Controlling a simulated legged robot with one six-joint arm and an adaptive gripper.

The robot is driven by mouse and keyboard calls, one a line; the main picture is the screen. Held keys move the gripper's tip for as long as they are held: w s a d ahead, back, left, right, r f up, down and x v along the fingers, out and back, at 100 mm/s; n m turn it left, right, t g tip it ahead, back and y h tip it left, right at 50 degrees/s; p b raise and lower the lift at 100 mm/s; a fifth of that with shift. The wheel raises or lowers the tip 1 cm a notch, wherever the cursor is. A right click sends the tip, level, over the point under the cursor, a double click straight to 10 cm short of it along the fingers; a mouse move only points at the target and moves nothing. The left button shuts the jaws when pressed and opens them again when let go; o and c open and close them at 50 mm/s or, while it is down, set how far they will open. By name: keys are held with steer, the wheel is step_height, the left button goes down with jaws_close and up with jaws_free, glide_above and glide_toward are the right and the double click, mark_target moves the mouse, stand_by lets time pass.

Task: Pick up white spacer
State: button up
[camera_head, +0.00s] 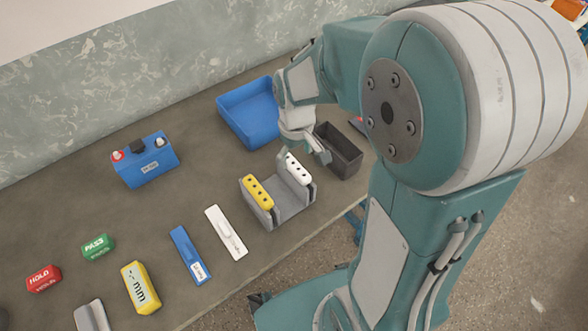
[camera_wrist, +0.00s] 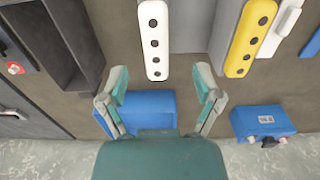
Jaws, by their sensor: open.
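A white block with a row of dark holes (camera_head: 297,170) stands along the right side of a grey holder (camera_head: 282,208). A flat white strip (camera_head: 226,232) lies on the table left of the holder; I cannot tell which one is called the spacer. In the wrist view the white block (camera_wrist: 154,38) is upright in the picture, its lower end between the fingertips. The strip (camera_wrist: 281,27) shows at the upper right. My gripper (camera_wrist: 161,75) is open and empty, above the far end of the white block. In the head view my gripper (camera_head: 304,158) partly hides that end.
A yellow holed block (camera_head: 257,192) sits on the holder's left side. A blue tray (camera_head: 240,126) and dark bin (camera_head: 345,157) stand close behind and right. A blue battery (camera_head: 145,160), blue strip (camera_head: 190,256), and red, green and yellow blocks lie left. Bare table surrounds them.

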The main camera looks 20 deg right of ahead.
mark_target(295, 166)
steer(key=f, duration=0.2)
steer(key=w+f, duration=0.1)
steer(key=f, duration=0.1)
steer(key=shift+d+f, duration=0.15)
steer(key=shift+d, duration=0.05)
steer(key=shift+f, duration=0.55)
steer(key=shift+a, duration=0.1)
jaws_close()
